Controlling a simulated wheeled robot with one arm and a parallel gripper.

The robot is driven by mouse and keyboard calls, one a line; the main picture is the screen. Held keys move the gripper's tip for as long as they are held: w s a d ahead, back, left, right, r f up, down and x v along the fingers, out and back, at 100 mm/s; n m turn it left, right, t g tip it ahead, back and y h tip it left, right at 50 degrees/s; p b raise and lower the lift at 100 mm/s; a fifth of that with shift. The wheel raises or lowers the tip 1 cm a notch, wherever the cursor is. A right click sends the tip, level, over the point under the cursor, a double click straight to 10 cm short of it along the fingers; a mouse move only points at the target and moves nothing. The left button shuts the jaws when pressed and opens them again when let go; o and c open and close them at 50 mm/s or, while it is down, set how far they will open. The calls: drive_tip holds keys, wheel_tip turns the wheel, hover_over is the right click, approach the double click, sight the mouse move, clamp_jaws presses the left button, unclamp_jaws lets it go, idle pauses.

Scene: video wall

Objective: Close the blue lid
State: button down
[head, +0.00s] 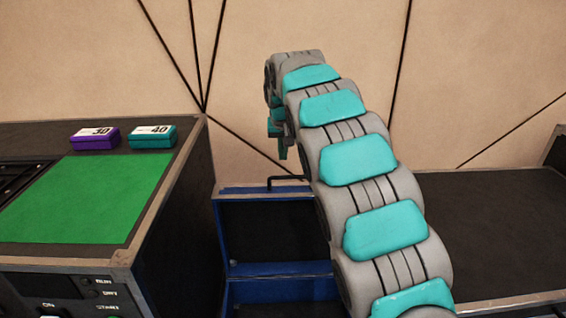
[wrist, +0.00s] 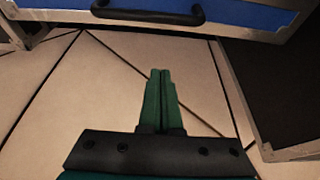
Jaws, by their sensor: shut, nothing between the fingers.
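The blue lid (head: 265,230) stands raised at the back of a blue case (head: 285,292), between two dark consoles in the head view. Its dark inner face shows, and a black handle (head: 287,180) is at its top edge. My gripper (head: 282,152) hangs just above the lid's top edge, near the handle, with its fingers pointing down. In the wrist view the green fingers (wrist: 162,72) are shut together and empty. The lid's blue face (wrist: 250,14) and the handle (wrist: 148,14) are at the top, apart from the fingertips. My arm hides the case's right part.
The left console (head: 150,235) has a green panel (head: 85,198), a purple box (head: 95,138) marked 30 and a teal box (head: 153,137) marked 40. A dark console (head: 490,215) stands at the right. A beige panelled wall (head: 120,60) is behind.

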sight(283, 178)
drive_tip(key=shift+s+f+p, duration=0.25)
drive_tip(key=shift+f, duration=1.8)
drive_tip(key=shift+s+f+p, duration=0.2)
drive_tip(key=shift+f+p, duration=0.05)
drive_tip(key=shift+f, duration=1.8)
